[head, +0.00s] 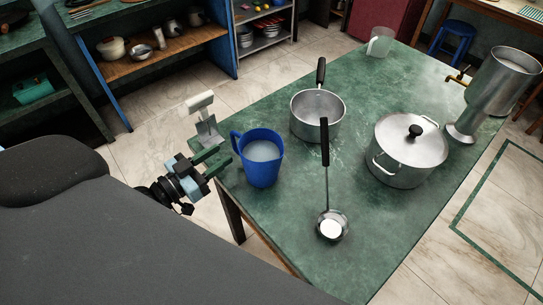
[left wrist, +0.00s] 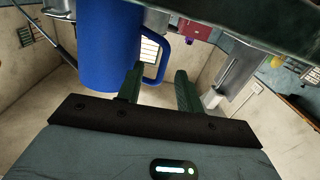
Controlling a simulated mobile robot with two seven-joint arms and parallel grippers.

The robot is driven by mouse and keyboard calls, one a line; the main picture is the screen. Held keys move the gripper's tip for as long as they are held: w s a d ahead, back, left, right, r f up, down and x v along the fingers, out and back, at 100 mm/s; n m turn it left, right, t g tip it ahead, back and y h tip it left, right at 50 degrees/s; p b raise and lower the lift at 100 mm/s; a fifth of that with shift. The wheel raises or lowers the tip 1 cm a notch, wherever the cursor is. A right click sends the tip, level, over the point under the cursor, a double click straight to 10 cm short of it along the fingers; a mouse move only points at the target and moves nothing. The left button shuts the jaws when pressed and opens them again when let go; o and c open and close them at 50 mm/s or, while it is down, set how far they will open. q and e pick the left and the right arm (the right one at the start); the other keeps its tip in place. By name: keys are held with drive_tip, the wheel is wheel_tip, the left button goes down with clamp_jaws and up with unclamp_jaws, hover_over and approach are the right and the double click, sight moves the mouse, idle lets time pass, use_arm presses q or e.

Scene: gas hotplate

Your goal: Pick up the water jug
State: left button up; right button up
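The blue water jug (head: 262,160) stands upright near the left corner of the green table, with pale liquid inside. Its handle points left, toward my left gripper. My left gripper (head: 212,162) is open and empty, beside the jug at the table's edge. In the left wrist view the jug (left wrist: 108,48) is close in front, upper left. Its handle shows between and beyond the two spread fingers of the gripper (left wrist: 160,80); no contact is clear. My right gripper is not in view.
The green table (head: 285,240) also holds a pan (head: 317,118), a ladle (head: 331,226), a lidded pot (head: 400,155) and a clear jug (head: 380,42). A metal fixture with a pale top (head: 203,115) stands at the corner, close to my left gripper. A tall metal vessel (head: 490,85) is at right.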

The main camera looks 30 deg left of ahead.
sight(236, 148)
use_arm(q)
drive_tip(key=shift+w+d+r, duration=0.1)
drive_tip(key=shift+w+r, duration=0.1)
drive_tip(key=shift+w, duration=0.45)
drive_tip(key=shift+w+d, duration=0.25)
drive_tip(key=shift+w, duration=0.45)
drive_tip(key=shift+w, duration=0.1)
drive_tip(key=x, duration=0.3)
drive_tip(key=shift+w+r+p, duration=0.15)
drive_tip(key=shift+w+p, duration=0.15)
drive_tip(key=shift+w, duration=0.15)
drive_tip(key=shift+w+d, duration=0.2)
drive_tip(key=shift+w, duration=0.4)
clamp_jaws()
